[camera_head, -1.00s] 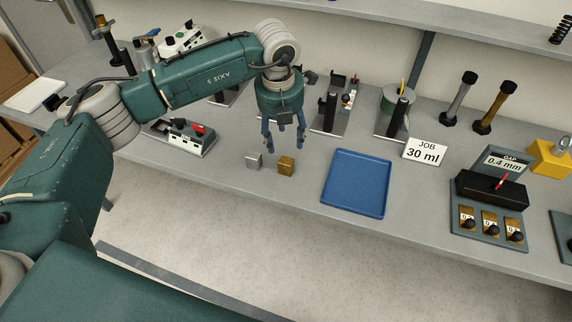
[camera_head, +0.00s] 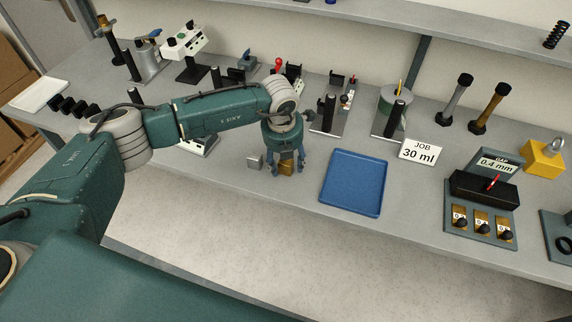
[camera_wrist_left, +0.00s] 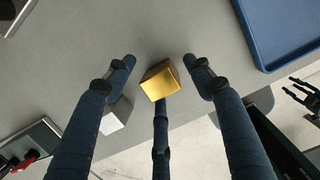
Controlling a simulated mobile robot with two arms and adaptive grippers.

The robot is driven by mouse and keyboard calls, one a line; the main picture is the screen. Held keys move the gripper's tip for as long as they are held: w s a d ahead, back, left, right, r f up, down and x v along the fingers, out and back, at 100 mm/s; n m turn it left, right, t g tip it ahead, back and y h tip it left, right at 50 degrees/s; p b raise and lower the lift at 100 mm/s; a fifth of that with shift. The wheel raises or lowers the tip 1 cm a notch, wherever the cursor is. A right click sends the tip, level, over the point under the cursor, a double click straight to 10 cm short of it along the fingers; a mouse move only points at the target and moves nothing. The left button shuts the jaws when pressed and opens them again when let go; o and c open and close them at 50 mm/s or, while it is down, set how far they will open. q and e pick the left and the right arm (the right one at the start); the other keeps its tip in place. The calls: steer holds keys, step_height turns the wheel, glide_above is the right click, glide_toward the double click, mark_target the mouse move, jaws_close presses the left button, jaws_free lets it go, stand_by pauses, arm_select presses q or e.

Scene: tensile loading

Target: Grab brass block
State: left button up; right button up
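The brass block (camera_head: 286,166) is a small gold cube on the grey bench, left of the blue tray. My left gripper (camera_head: 287,170) is lowered over it with its fingers open around it. In the left wrist view the brass block (camera_wrist_left: 160,82) lies between the spread fingers of my left gripper (camera_wrist_left: 160,75), with gaps to the two upper fingers. The third finger is close to the block's lower side; whether it touches cannot be told. My right gripper is not clearly identifiable in the head view.
A silver-grey cube (camera_head: 254,162) sits just left of the brass block and also shows in the left wrist view (camera_wrist_left: 116,115). The blue tray (camera_head: 353,207) lies to the right. The bench's front edge is close.

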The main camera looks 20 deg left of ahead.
arm_select(q)
jaws_close()
steer(key=shift+r, duration=0.1)
